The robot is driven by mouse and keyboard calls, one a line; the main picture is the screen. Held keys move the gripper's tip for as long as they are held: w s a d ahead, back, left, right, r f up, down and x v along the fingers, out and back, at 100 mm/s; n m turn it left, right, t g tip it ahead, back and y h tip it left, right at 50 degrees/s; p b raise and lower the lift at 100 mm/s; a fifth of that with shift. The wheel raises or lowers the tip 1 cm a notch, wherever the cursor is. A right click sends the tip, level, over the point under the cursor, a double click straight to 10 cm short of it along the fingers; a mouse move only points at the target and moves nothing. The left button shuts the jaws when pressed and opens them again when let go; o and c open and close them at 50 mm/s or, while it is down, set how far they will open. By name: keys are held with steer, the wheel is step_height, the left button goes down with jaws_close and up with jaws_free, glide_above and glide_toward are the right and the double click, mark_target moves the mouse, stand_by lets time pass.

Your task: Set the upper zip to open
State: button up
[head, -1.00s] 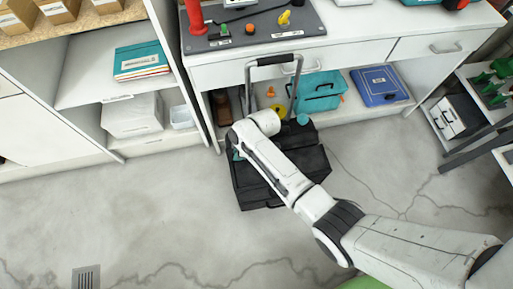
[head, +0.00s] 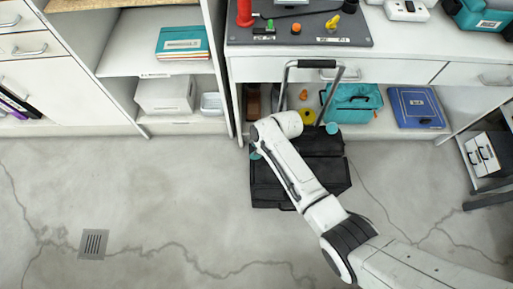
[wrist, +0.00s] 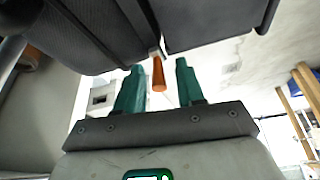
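The black wheeled case (head: 325,180) stands on the floor in front of the workbench, with its pull-up handle (head: 316,64) raised. My arm passes over it and hides part of its top. In the wrist view the dark case (wrist: 85,30) fills the upper part, with a seam and a small metal slider. An orange zip pull (wrist: 158,76) hangs from the slider. My gripper (wrist: 160,68) has two green fingers spread apart, with the pull between them; I see gaps on both sides. In the head view the fingers are mostly hidden by the arm.
The workbench (head: 400,70) stands behind the case. On its lower shelf are a teal bag (head: 352,104) and a blue case (head: 416,107). Shelving with a grey box (head: 165,95) is to the left. The floor at left and front is clear, with a drain grate (head: 93,243).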

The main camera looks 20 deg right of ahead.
steer(key=p+v, duration=0.3)
steer(key=v, duration=0.7)
steer(key=shift+d+r, duration=0.15)
steer(key=shift+r, duration=0.2)
